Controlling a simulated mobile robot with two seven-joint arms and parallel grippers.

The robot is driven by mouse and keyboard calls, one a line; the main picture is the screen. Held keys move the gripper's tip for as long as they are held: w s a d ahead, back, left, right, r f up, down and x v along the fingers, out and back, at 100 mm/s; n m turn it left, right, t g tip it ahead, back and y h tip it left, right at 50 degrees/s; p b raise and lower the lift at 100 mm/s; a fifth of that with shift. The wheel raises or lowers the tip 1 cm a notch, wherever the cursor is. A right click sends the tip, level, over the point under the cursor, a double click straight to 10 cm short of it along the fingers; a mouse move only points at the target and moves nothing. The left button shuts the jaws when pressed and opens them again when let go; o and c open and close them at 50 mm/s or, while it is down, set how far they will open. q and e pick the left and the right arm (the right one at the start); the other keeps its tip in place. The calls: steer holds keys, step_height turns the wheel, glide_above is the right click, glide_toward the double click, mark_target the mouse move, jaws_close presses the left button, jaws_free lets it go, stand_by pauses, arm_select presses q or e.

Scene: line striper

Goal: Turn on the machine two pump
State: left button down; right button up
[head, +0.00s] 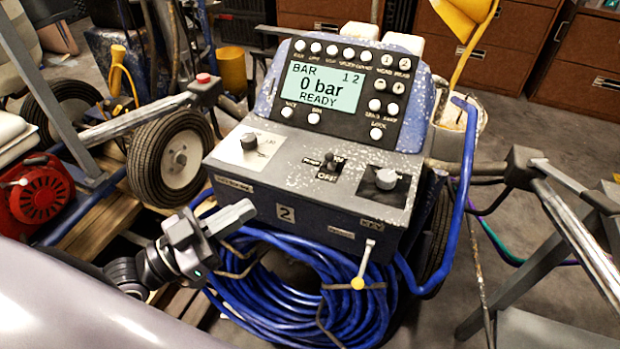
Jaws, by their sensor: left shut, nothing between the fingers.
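Machine two is a grey control box (280,185) with a "2" label (285,214) on its front. Its display (320,88) reads "BAR 1 2", "0 bar" and "READY". A small toggle switch (329,160) sits at the middle of the top panel, with an "OFF" label just below it. A round knob (249,141) is left of the switch and another knob (386,179) is right of it. My left gripper (238,216) is shut and empty, in front of the box's lower left front, below the left knob. My right gripper is not in view.
A coiled blue hose (290,295) hangs below the box. A yellow-ended lever (358,283) hangs at the front. Handlebars stick out left (140,118) and right (560,178). A wheel (172,155) and a red engine (38,192) stand at left.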

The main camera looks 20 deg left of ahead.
mark_target(310, 183)
arm_select(q)
steer(key=shift+r, duration=0.1)
stand_by(0.3)
steer(key=x, duration=1.4)
steer(key=shift+w+a+b, duration=0.1)
steer(key=shift+b, duration=0.2)
